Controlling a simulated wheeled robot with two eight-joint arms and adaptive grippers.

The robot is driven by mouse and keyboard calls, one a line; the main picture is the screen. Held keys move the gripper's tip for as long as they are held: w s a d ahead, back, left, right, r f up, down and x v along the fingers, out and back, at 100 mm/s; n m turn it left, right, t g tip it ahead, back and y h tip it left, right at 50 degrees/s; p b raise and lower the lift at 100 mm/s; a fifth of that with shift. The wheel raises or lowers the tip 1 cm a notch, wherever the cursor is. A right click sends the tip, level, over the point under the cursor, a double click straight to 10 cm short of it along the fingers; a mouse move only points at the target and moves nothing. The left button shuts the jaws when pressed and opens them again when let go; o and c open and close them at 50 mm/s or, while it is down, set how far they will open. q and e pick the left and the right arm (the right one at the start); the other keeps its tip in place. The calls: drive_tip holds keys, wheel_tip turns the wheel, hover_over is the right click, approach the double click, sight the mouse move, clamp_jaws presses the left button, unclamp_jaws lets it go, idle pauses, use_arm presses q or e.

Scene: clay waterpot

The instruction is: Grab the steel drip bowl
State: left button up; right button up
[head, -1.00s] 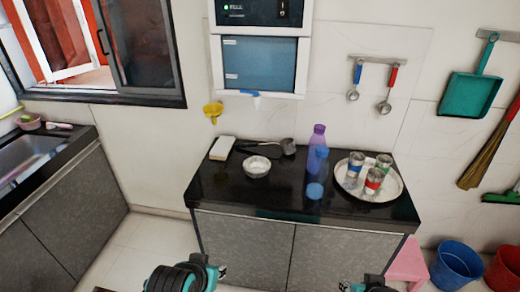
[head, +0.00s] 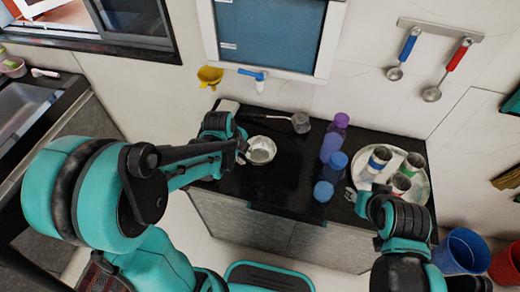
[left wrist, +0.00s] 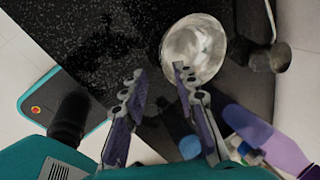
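The steel drip bowl (head: 262,150) is a small, shiny round bowl standing upright on the black counter. It also shows in the left wrist view (left wrist: 197,45), at the upper right. My left gripper (left wrist: 158,76) is open, with nothing between its fingers. Its right fingertip overlaps the bowl's near edge in that view; I cannot tell whether they touch. In the head view, my left gripper (head: 241,149) is just left of the bowl. My right gripper (head: 352,194) is by the counter's front right, near the tray; its fingers are too small to read.
A purple bottle (head: 332,138) and blue-capped bottles stand right of the bowl. A steel tray (head: 423,186) with cups is farther right. A dark ladle (head: 299,123) lies behind the bowl. The counter between bowl and bottles is clear.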

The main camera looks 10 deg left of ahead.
sight(252, 162)
use_arm(q)
drive_tip(key=b+x, duration=0.1)
drive_tip(key=x, duration=0.1)
drive_tip(key=b+x, duration=0.1)
drive_tip(key=x, duration=0.2)
drive_tip(key=b+x, duration=0.1)
drive_tip(key=x, duration=0.2)
drive_tip(key=shift+w+r+b, duration=0.15)
drive_tip(key=shift+w+b, duration=0.15)
drive_tip(key=shift+b, duration=0.1)
drive_tip(key=shift+r, duration=0.1)
drive_tip(key=shift+s, duration=0.1)
clamp_jaws()
